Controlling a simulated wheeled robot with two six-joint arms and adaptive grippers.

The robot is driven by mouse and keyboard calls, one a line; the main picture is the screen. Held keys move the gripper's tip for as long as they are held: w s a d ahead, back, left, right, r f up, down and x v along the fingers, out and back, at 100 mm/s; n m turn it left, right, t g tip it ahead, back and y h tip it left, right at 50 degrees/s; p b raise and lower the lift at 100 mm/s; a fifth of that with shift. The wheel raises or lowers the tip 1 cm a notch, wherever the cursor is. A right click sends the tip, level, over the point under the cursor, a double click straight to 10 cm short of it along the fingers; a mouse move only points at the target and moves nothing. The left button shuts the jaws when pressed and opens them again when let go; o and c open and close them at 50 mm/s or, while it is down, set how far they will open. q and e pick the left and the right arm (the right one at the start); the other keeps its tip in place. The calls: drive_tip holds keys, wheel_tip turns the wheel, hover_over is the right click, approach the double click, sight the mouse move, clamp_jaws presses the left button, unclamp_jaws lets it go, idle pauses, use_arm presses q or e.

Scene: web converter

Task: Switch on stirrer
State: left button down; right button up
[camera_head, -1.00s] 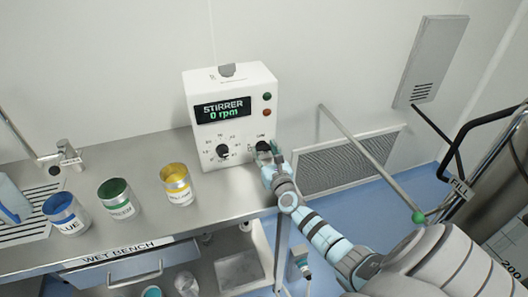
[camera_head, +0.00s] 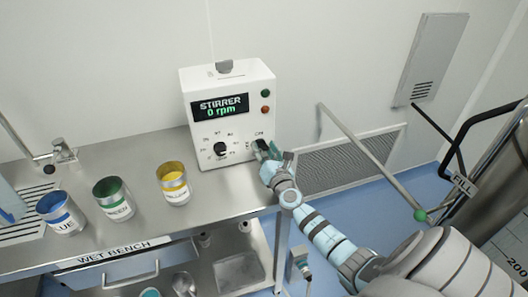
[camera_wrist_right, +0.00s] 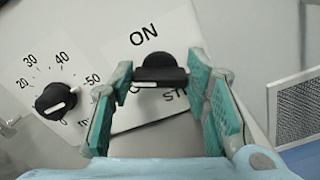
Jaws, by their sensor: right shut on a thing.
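The white stirrer box (camera_head: 238,125) stands at the right end of the bench. Its display (camera_head: 221,106) reads "STIRRER 0 rpm". My right gripper (camera_head: 266,150) is at the lower right of its front panel. In the right wrist view, the teal fingers of my right gripper (camera_wrist_right: 168,95) stand on either side of a black rotary switch (camera_wrist_right: 160,70), shut on it. "ON" is printed above the switch; lettering below it is partly hidden. A second black dial (camera_wrist_right: 55,101), with a number scale, is to its left. My left gripper is not in view.
Blue (camera_head: 62,213), green (camera_head: 114,198) and yellow (camera_head: 174,184) paint cans stand on the bench (camera_head: 140,160), left of the stirrer. A green light (camera_head: 265,93) and red light (camera_head: 265,109) are on the panel. A green-tipped rail (camera_head: 370,160) slants right of my arm.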

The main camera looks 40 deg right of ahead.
drive_tip(key=m, duration=0.2)
drive_tip(key=m+b, duration=0.1)
drive_tip(key=m, duration=0.1)
drive_tip(key=m+b, duration=0.1)
drive_tip(key=m, duration=0.1)
drive_tip(key=shift+f, duration=0.25)
drive_tip(key=m+b, duration=0.2)
drive_tip(key=m, duration=0.1)
drive_tip(key=shift+m, duration=0.4)
drive_tip(key=shift+m+b, duration=0.55)
drive_tip(key=shift+m, duration=0.95)
drive_tip(key=shift+r, duration=0.1)
drive_tip(key=o, duration=1.2)
drive_tip(key=shift+w, duration=0.1)
drive_tip(key=shift+c, duration=0.2)
drive_tip(key=shift+a, duration=0.15)
